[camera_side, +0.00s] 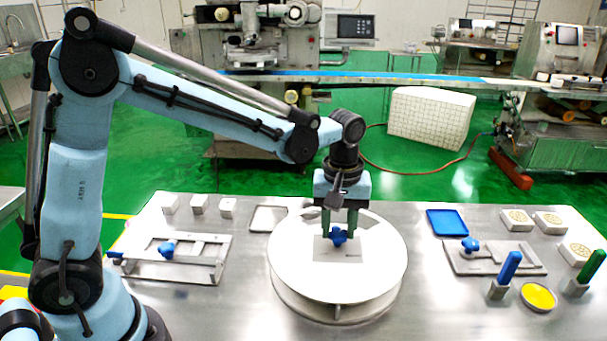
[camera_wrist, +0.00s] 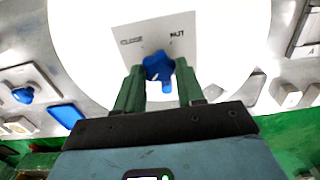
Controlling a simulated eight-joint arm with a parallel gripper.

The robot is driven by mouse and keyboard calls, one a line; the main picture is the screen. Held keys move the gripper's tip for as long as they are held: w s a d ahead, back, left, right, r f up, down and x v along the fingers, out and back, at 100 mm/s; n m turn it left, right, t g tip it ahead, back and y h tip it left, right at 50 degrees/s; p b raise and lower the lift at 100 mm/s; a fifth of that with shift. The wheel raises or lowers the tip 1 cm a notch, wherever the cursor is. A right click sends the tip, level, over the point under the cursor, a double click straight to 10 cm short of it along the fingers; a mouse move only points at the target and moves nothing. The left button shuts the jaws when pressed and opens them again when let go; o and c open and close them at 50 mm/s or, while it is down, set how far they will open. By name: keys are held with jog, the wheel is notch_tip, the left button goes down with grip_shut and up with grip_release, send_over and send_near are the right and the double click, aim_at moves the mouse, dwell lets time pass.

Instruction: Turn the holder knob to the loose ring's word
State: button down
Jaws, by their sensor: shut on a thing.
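A blue star-shaped knob (camera_side: 339,236) stands on a pale square plate (camera_side: 324,250) in the middle of the round white holder (camera_side: 290,262). My gripper (camera_side: 339,232) points down with its green fingers on either side of the knob and is shut on it. In the wrist view the knob (camera_wrist: 158,66) sits between the fingertips, with a blue stub below it. I cannot make out a loose ring with a word.
Left is a metal frame (camera_side: 212,270) with a blue knob; several white blocks (camera_side: 198,204) and a pale tray (camera_side: 268,219) lie behind. Right are a blue tray (camera_side: 447,223), a metal fixture (camera_side: 500,264), blue (camera_side: 509,268) and green (camera_side: 590,268) handles, a yellow disc (camera_side: 538,296) and patterned blocks (camera_side: 549,222).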

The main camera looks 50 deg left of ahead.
dwell(0.3)
jog(key=c, duration=0.7)
grip_release()
jog(key=shift+r, duration=0.1)
notch_tip(320, 180, up, 12)
jog(key=s+a+f+m+t, duration=0.2)
jog(key=s+m, duration=0.1)
jog(key=s, duration=0.1)
jog(key=s+a+f+m+t, duration=0.2)
jog(key=s+a+m, duration=0.1)
jog(key=s+a+f+m+t, duration=0.2)
jog(key=s+m+t, duration=0.1)
jog(key=s, duration=0.1)
jog(key=shift+s+a+f, duration=0.25)
jog(key=shift+s+f, duration=0.1)
